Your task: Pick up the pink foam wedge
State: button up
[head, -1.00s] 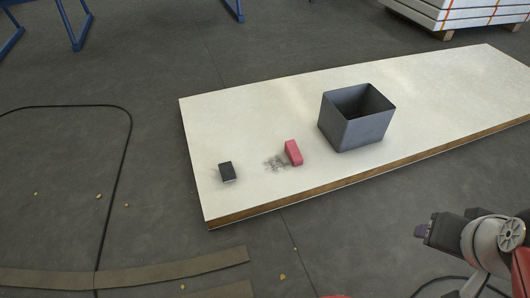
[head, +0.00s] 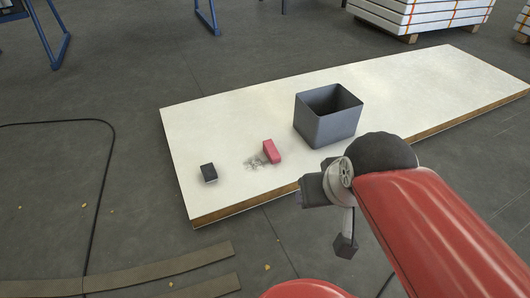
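The pink foam wedge (head: 271,151) lies on the white board (head: 215,128), left of the grey bin and close to the board's front edge. It is fully visible and nothing touches it from above. My gripper (head: 310,191) is at the end of my red arm, in front of and to the right of the wedge, near the board's front edge. It is apart from the wedge. Its fingers are too small and dark to tell whether they are open or shut.
An open grey bin (head: 326,128) stands right of the wedge. A small black block (head: 208,172) lies to the left. Small grey bits (head: 255,163) lie beside the wedge. The board's right part is clear. Stacked white panels (head: 420,14) stand behind.

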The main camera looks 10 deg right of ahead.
aim_at(269, 148)
jog(key=i+l, duration=0.25)
jog(key=i, duration=0.15)
jog(key=i+l, duration=0.2)
jog(key=i, duration=0.2)
jog(key=i+l, duration=0.25)
jog(key=i, duration=0.15)
